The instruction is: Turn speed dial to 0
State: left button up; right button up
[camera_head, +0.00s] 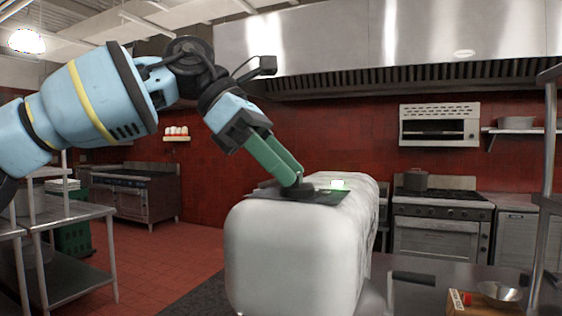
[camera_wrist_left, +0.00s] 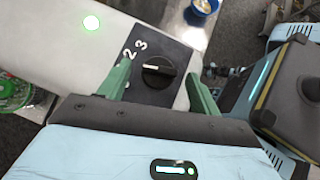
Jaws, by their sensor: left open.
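The speed dial (camera_wrist_left: 158,74) is a round black knob with a pale pointer mark on its left side, set on a dark plate (camera_wrist_left: 178,52) with white numerals. I can read 2 and 3 on the plate; the other numerals are hidden, and I cannot tell which one the pointer meets. The plate sits on top of a white rounded machine (camera_head: 290,245). My left gripper (camera_wrist_left: 158,70) is open, its green fingers on either side of the dial with gaps. In the head view my left gripper (camera_head: 297,182) points down at the plate. My right gripper is out of view.
A lit green button (camera_wrist_left: 91,23) shows on the machine. Shelves (camera_head: 62,280) stand at the left. A stove (camera_head: 440,230) stands behind.

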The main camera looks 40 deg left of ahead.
pick_arm(q)
jog(key=shift+c, duration=0.2)
jog(key=c, duration=0.9)
jog(key=shift+s+d+r+n+t+y, duration=0.15)
jog(key=shift+n+t+y, duration=0.1)
jog(key=shift+n+t, duration=0.25)
jog(key=shift+s+f+n+t+y, duration=0.1)
jog(key=shift+n+t+y, duration=0.2)
jog(key=shift+n, duration=0.3)
jog(key=shift+c, duration=0.2)
jog(key=shift+s+d+n+t+y+b, duration=0.15)
jog(key=shift+n+t+y, duration=0.3)
jog(key=shift+n, duration=0.35)
jog(key=shift+w+n+t+y+b, duration=0.15)
jog(key=shift+n+t+y, duration=0.25)
jog(key=shift+n, duration=0.4)
jog(key=shift+s, duration=0.1)
jog(key=o, duration=1)
jog(key=v, duration=0.8)
